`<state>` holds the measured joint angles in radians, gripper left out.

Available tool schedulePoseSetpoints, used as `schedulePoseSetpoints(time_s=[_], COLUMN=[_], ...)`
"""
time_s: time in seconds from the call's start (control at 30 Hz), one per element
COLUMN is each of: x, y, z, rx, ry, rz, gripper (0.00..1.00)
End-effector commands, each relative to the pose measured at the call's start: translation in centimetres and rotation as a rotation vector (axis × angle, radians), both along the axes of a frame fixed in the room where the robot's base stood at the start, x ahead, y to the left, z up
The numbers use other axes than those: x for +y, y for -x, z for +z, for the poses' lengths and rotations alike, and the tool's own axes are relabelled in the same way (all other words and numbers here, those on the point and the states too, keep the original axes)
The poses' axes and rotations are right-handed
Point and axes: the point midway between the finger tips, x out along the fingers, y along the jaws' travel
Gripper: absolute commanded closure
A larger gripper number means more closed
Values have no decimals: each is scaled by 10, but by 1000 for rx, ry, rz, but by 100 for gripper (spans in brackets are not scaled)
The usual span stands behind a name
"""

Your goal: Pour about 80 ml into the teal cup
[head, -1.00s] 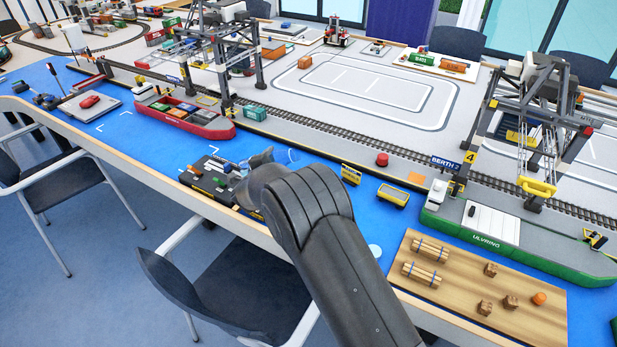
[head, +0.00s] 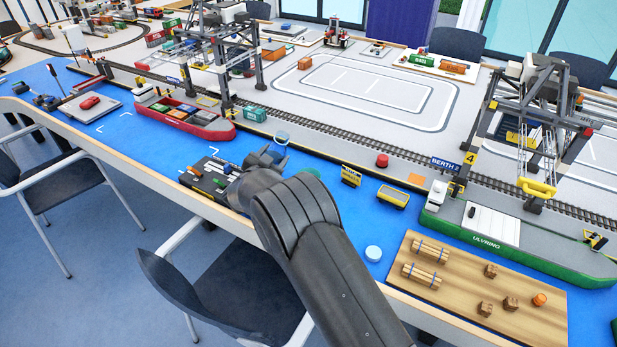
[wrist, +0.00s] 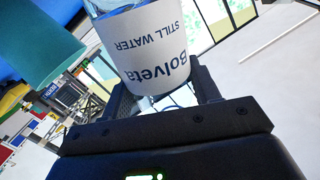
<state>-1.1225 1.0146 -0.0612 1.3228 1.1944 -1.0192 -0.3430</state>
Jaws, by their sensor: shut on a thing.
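My gripper (head: 268,154) is above the blue table strip, to the right of the black tray. In the wrist view its fingers (wrist: 165,92) are shut on a clear water bottle with a white label (wrist: 158,45) reading "Bolveta still water"; the lettering looks upside down. The teal cup (wrist: 38,42) is large at the upper left of the wrist view, left of the bottle with a gap. In the head view my arm hides most or all of it. The water level is unclear.
The rail track (head: 330,155) and a red ship (head: 195,122) lie behind; a wooden board (head: 470,290) is front right.

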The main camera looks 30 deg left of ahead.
Motion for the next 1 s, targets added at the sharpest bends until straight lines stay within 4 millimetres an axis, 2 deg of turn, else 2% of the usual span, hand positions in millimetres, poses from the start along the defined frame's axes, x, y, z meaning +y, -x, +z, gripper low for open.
schedulePoseSetpoints(time_s=[0.23, 0.5, 1.0], x=[5, 7, 7], y=[2, 2, 2], z=[2, 25, 30], rx=[-83, -137, -151], ry=[192, 316, 350], rz=[1, -1, 0], gripper=[73, 73, 73])
